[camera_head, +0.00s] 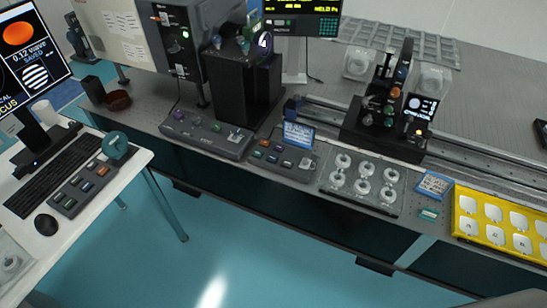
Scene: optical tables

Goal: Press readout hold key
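A black readout display (302,17) with green-yellow characters stands at the top centre, cut by the frame edge; its lower line seems to read "HELD Pa". A dark key panel (281,157) with several small orange, green and grey keys lies near the table's front edge below it. A second dark control panel (207,133) with small knobs and keys lies to its left. Key labels are too small to read, so I cannot tell which key is the hold key. Neither of my grippers can be made out in view, and nothing touches the panels.
A blue-framed card (298,134) stands behind the key panel. A clear tray of round parts (362,183) and a yellow tray (466,228) lie to the right. A rail with optics (388,120) stands behind. A white desk (101,205) is at left; floor between is clear.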

